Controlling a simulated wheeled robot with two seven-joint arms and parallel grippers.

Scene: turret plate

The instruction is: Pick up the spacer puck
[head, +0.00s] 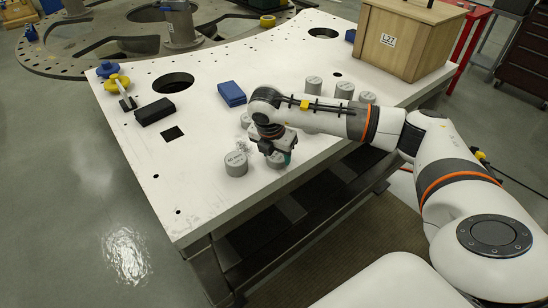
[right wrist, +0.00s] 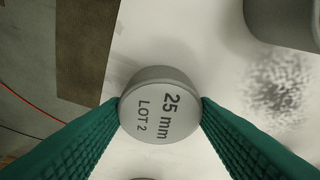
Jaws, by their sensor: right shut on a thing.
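The spacer puck (right wrist: 160,108) is a grey cylinder marked "25 mm LOT 2" in the right wrist view. My right gripper (right wrist: 160,106) has its green ribbed fingers shut on the puck's two sides. In the head view my right gripper (head: 280,158) is low over the near edge of the white table, with the puck (head: 277,162) largely hidden by it. I cannot tell whether the puck touches the table. My left gripper is not in view.
Another grey puck (head: 236,165) stands close left of the gripper. More pucks (head: 345,91) stand behind my arm. A blue box (head: 231,94), black block (head: 155,111) and wooden crate (head: 405,38) lie on the white table (head: 200,190). Its left front is clear, with holes.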

